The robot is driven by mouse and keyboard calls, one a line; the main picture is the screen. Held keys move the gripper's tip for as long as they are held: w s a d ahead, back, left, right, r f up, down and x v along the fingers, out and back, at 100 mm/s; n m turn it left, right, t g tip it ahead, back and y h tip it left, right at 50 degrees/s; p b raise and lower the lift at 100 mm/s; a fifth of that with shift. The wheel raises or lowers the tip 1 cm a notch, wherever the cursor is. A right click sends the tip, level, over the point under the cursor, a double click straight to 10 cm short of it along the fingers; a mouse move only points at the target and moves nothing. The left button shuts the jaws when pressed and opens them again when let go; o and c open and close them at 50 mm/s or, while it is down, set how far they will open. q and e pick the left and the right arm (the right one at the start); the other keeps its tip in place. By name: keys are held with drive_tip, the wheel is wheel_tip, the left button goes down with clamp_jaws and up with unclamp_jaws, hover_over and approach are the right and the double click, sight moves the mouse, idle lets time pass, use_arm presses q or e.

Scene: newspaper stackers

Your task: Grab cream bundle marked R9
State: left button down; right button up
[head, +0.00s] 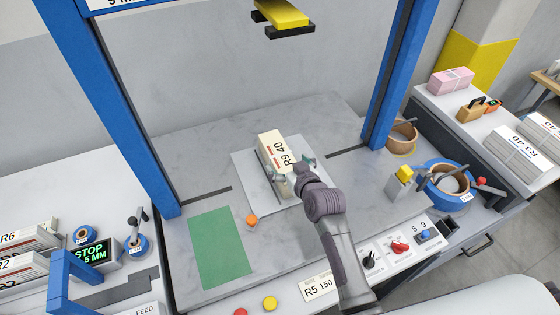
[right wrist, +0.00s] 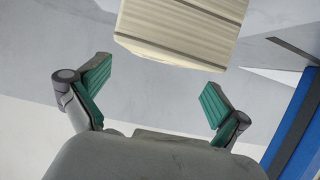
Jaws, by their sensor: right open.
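The cream bundle marked R9 40 (head: 270,143) lies on a pale square plate (head: 248,180) in the middle of the grey bench, under the blue frame. My right gripper (head: 290,168) is at the bundle's near end, partly hidden by its own wrist. In the right wrist view the right gripper (right wrist: 156,92) is open, its two green pads wide apart with nothing between them. The strapped end of the bundle (right wrist: 180,32) shows just beyond the fingertips, slightly right of centre. My left gripper is not in view.
Blue posts (head: 112,100) flank the bench, with a yellow-black head (head: 282,15) above. Tape rolls (head: 449,184) and a pink bundle (head: 451,80) are at right. R6 and R2 bundles (head: 25,240) are at left.

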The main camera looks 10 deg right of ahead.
sight(282, 157)
drive_tip(key=shift+p+x, duration=0.45)
drive_tip(key=shift+x, duration=0.55)
drive_tip(key=x, duration=0.3)
drive_tip(key=shift+d+f, duration=0.1)
drive_tip(key=shift+d, duration=0.1)
drive_tip(key=shift+w+f, duration=0.1)
drive_tip(key=shift+w, duration=0.1)
drive_tip(key=shift+s, duration=0.1)
drive_tip(key=shift+c, duration=0.5)
drive_tip(key=c, duration=1.6)
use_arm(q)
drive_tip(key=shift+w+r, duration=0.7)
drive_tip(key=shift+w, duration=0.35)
use_arm(e)
drive_tip(key=shift+r, duration=0.25)
drive_tip(key=shift+c, duration=1)
drive_tip(key=shift+r, duration=0.1)
